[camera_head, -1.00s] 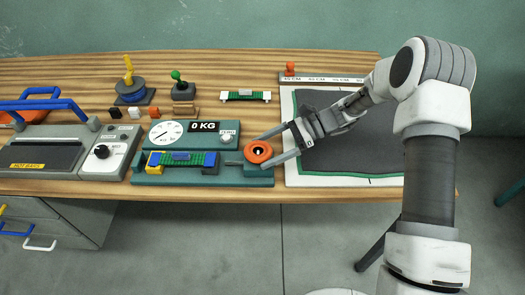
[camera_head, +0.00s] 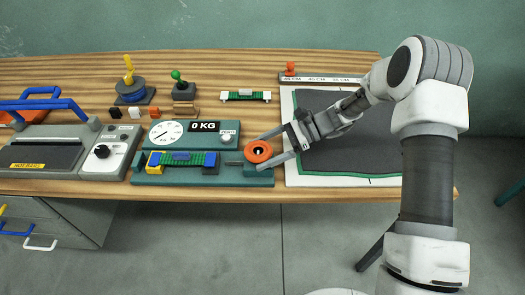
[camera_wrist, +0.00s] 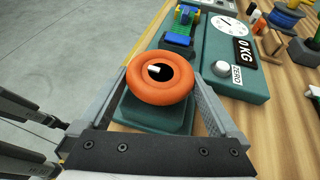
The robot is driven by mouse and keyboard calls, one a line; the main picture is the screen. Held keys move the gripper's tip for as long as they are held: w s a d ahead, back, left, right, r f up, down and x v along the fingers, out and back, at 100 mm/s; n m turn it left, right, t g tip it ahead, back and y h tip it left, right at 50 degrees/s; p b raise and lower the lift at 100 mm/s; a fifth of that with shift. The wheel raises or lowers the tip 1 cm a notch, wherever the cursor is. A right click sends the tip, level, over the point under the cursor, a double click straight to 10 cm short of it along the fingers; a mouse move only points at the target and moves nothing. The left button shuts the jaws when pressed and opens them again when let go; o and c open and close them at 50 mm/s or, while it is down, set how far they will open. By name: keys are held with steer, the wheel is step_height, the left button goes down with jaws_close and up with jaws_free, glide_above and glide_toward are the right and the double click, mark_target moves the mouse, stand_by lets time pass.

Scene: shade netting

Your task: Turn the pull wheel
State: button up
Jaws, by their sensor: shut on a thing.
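The pull wheel (camera_head: 258,152) is an orange ring with a dark centre and a small white mark, on the right end of the teal tester (camera_head: 228,179). In the wrist view the wheel (camera_wrist: 161,77) sits between my two fingers, one on each side. My gripper (camera_head: 269,147) reaches in from the right and is shut on the wheel's rim. A green strip (camera_head: 182,158) lies between a yellow-blue clamp and a dark clamp on the tester. The dial (camera_head: 166,133) is white and the display (camera_head: 204,126) reads 0 KG.
A ZERO knob (camera_head: 227,137) stands just behind the wheel. Left is a grey hot-bar machine (camera_head: 45,150) with a blue handle. A dark sheet on a white board (camera_head: 300,178) lies under my arm. Small levers and spools stand at the back.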

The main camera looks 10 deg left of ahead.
steer(key=m+t, duration=0.1)
steer(key=m+t+y, duration=0.1)
steer(key=m+t, duration=0.1)
steer(key=shift+s+d, duration=0.15)
steer(key=m+t+b, duration=0.1)
steer(key=m+t, duration=0.1)
steer(key=m+t+b, duration=0.1)
steer(key=t, duration=0.1)
steer(key=shift+s+f+y+b, duration=0.2)
steer(key=shift+f+y+b, duration=0.1)
steer(key=shift+b, duration=0.05)
steer(key=m+t+b, duration=0.2)
steer(key=b, duration=0.1)
steer(key=m+t+h+b, duration=0.1)
steer(key=m+t+b, duration=0.1)
steer(key=b, duration=0.1)
steer(key=shift+s+f, duration=0.1)
steer(key=shift+s, duration=0.1)
steer(key=m+t+h+b, duration=0.1)
steer(key=m+t+b, duration=0.1)
steer(key=b, duration=0.1)
steer(key=shift+s+b, duration=0.1)
steer(key=shift+b, duration=0.2)
steer(key=shift+r+m+t+b, duration=0.25)
steer(key=shift+m+t+b, duration=0.05)
steer(key=shift+t+b, duration=0.1)
steer(key=shift+r+h, duration=0.1)
steer(key=shift+h, duration=0.2)
steer(key=o, duration=0.9)
steer(key=shift+t, duration=0.3)
